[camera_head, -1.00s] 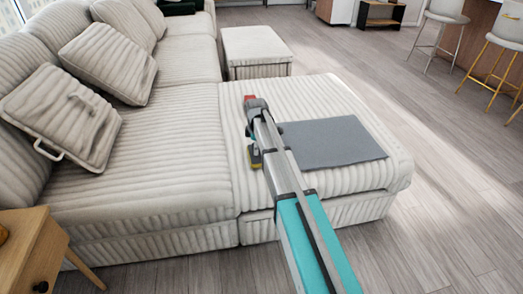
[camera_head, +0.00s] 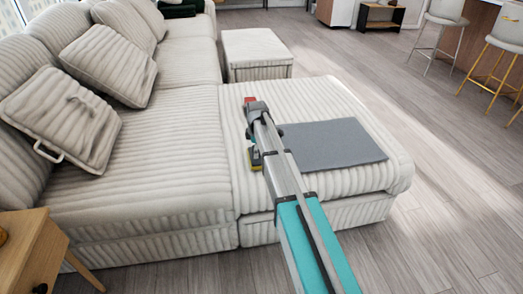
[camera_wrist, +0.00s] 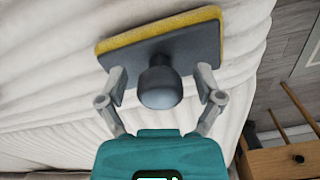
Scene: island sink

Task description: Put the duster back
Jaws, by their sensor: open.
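The duster, with a dark grey body, a round knob and a yellow pad, is in the upper middle of the wrist view (camera_wrist: 185,47). In the head view only a small yellow part of it (camera_head: 255,166) shows beside my arm, over the striped sofa seat. My gripper (camera_wrist: 162,80) is open, with one finger on each side of the knob. A gap shows between the knob and the fingers. I cannot tell whether the duster rests on the cushion. A flat grey mat (camera_head: 335,146) lies on the sofa's chaise, to the right of my gripper.
The pale ribbed sofa (camera_head: 150,185) fills the left and middle, with loose pillows (camera_head: 108,62). A striped ottoman (camera_head: 257,52) stands behind the chaise. A wooden side table (camera_head: 25,240) is at front left. Bare floor lies to the right, with stools (camera_head: 450,15) beyond.

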